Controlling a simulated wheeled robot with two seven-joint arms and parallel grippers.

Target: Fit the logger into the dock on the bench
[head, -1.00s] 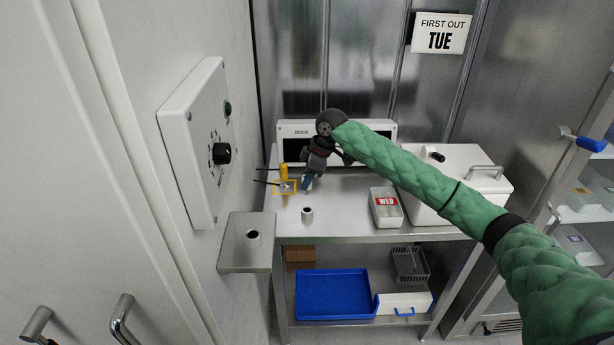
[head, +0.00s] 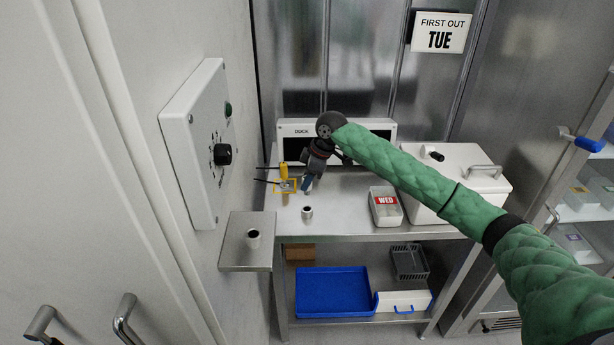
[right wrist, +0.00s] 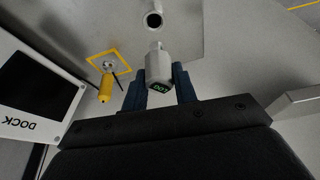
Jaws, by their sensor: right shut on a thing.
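My right gripper (head: 307,184) is low over the bench (head: 340,218), left of its middle. In the right wrist view its blue fingers (right wrist: 159,90) are shut on the logger (right wrist: 159,66), a pale grey piece with a green-lit display. In the head view the logger is mostly hidden by the gripper. A white box (head: 293,127) marked DOCK, with a dark screen, stands at the bench's back; it also shows in the right wrist view (right wrist: 18,118). My left gripper is out of view.
A yellow cylinder (head: 283,171) stands by the yellow outline. A small hollow white cylinder (head: 307,213) stands in front of the gripper. A WED box (head: 386,213) and a white lidded box (head: 470,160) are to the right. The bench front between them is clear.

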